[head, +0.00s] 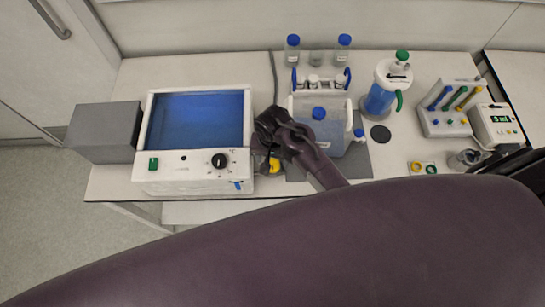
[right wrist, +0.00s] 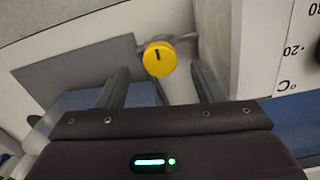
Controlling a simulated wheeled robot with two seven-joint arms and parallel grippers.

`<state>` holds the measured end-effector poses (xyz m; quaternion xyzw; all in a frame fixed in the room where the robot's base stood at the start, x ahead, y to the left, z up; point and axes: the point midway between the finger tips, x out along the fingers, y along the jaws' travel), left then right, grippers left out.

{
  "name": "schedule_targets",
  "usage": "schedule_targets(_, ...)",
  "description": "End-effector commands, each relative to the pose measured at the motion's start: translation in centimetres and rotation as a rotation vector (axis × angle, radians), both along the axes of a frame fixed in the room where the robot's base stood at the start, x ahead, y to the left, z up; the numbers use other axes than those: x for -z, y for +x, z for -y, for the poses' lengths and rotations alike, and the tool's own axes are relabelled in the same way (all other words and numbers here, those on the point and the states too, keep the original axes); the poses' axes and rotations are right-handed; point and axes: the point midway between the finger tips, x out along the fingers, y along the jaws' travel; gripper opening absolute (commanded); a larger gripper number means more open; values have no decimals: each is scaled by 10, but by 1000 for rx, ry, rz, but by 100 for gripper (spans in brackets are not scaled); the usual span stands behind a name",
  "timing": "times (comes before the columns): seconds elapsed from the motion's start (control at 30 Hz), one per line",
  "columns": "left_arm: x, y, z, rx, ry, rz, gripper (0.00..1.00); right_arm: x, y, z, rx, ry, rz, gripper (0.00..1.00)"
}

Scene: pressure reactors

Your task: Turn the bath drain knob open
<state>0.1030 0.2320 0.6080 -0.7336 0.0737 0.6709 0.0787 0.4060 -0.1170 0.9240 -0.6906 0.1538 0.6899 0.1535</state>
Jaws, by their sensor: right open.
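The water bath (head: 165,168) is a white box with blue water, a green switch and a black dial on its front panel. The yellow drain knob (head: 274,165) is at the right side of the bath, partly covered by my right gripper (head: 262,148) in the head view. In the right wrist view the round yellow knob (right wrist: 160,58) has a dark mark on its face. It lies ahead of my right gripper (right wrist: 160,78), between the lines of its two spread fingers. The gripper is open and empty; I see no contact with the knob. My left gripper is not in view.
A grey block (head: 104,132) stands left of the bath. The bath's wall is close beside the gripper.

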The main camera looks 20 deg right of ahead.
Motion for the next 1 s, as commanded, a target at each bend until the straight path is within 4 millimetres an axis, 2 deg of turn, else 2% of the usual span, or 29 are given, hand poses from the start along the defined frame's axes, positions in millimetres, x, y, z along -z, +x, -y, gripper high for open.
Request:
schedule_targets(0.2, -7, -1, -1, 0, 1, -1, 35, 25, 1, 1, -2, -1, 0, 61)
schedule_targets(0.57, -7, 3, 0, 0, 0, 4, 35, 32, 0, 0, -1, 0, 1, 61)
schedule_targets(0.9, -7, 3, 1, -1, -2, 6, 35, 32, 0, 0, 0, 0, 1, 17)
schedule_targets(1.0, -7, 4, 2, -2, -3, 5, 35, 32, 1, 0, -2, 0, 2, 17)
